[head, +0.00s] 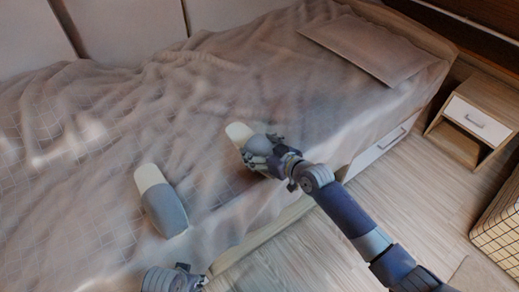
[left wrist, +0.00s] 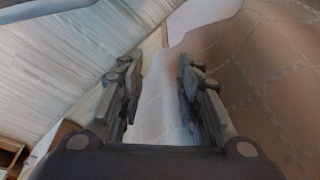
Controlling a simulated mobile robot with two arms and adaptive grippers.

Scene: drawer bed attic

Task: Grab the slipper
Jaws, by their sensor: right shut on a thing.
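Two grey slippers with cream-white ends lie over the bed. The left slipper (head: 162,200) rests on the blanket near the bed's front edge, with its white end away from me. The second slipper (head: 238,132) is at my right gripper (head: 258,153), which is shut on it; the fingers hide part of its grey body. My left gripper (head: 176,279) is at the bottom of the head view, below the left slipper and apart from it. In the left wrist view its fingers (left wrist: 160,88) are spread with nothing held between them.
The bed (head: 90,130) has a rumpled blanket and a pillow (head: 370,48) at the far right. A drawer (head: 385,145) is in the bed's side. A nightstand (head: 478,118) and a checked basket (head: 502,225) stand at the right. Wooden floor (head: 400,185) lies clear between.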

